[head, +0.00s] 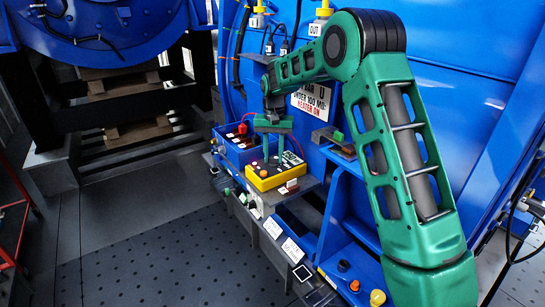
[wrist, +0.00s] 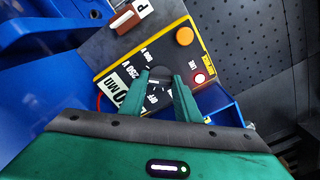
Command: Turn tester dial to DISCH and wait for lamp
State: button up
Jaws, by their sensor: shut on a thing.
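The yellow-edged tester (head: 262,184) sits on a grey shelf in the head view. In the wrist view the black face of the tester (wrist: 133,68) shows voltage markings and OFF. The dark round dial (wrist: 160,72) is between my fingertips. My gripper (wrist: 163,80) is shut on the dial; in the head view my gripper (head: 274,158) reaches down over the tester. A small lamp (wrist: 199,78) has a pale centre and red rim; I cannot tell if it is lit. An orange button (wrist: 184,36) is nearby. I cannot read DISCH or the dial's pointer direction.
A blue bin (head: 238,150) with dark and red items stands left of the tester. A block marked P (wrist: 124,19) lies beside it on the shelf. The blue machine wall is close behind. The floor (head: 140,250) at the front left is clear.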

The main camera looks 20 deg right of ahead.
jog(key=n, duration=0.4)
jog(key=shift+n, duration=1.9)
jog(key=shift+d, duration=0.1)
jog(key=o, duration=1)
jog(key=shift+o, duration=0.2)
jog(key=shift+r, duration=0.1)
notch_tip(320, 180, up, 11)
jog(key=shift+f, duration=0.2)
